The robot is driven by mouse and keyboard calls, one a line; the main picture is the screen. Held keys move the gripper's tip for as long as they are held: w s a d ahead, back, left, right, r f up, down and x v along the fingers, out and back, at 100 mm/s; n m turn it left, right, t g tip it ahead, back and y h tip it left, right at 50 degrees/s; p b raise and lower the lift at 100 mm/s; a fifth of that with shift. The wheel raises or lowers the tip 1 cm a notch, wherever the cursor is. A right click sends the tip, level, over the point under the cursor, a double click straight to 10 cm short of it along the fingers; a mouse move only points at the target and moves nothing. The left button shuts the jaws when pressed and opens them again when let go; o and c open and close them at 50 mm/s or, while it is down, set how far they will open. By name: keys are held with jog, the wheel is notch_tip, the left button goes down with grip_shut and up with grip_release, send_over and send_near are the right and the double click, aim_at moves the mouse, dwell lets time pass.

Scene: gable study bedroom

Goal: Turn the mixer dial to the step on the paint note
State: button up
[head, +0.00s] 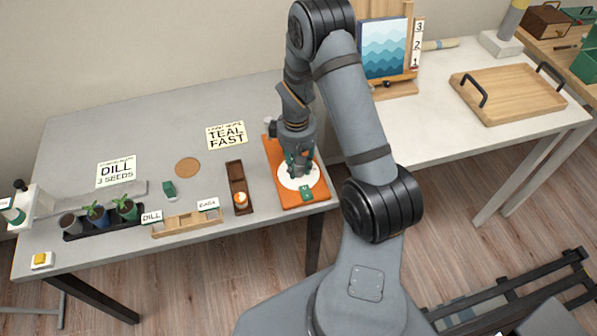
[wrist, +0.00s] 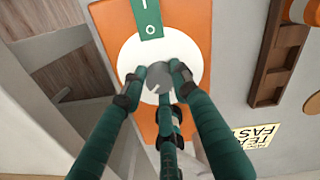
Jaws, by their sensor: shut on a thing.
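The mixer is an orange board (head: 271,154) at the right end of the grey table, with a white round dial face (wrist: 195,50) on it. A grey knob (wrist: 157,76) stands at the middle of the face. My gripper (wrist: 160,80) has its green fingers closed around the knob, seen in the wrist view. In the head view my gripper (head: 299,165) comes down over the face and hides the knob. The paint note (head: 227,135) reads "TEAL FAST", with a smaller line too small to read. Any step marks on the face cannot be made out.
A green plate marked "I" and "O" (wrist: 148,18) sits at the board's edge. Further left are a cork disc (head: 187,167), seed tray (head: 185,223) and potted seedlings (head: 97,216).

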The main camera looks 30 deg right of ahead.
aim_at(297, 167)
jog(key=m+b, duration=0.4)
jog(key=shift+f+m, duration=0.2)
jog(key=shift+m, duration=0.1)
jog(key=shift+r+m+b, duration=0.15)
jog(key=shift+m+b, duration=1.2)
jog(key=shift+m, duration=0.55)
jog(key=shift+r, duration=0.1)
jog(key=o, duration=1.1)
jog(key=shift+o, duration=0.2)
notch_tip(297, 167, up, 12)
jog(key=shift+w+a, duration=0.15)
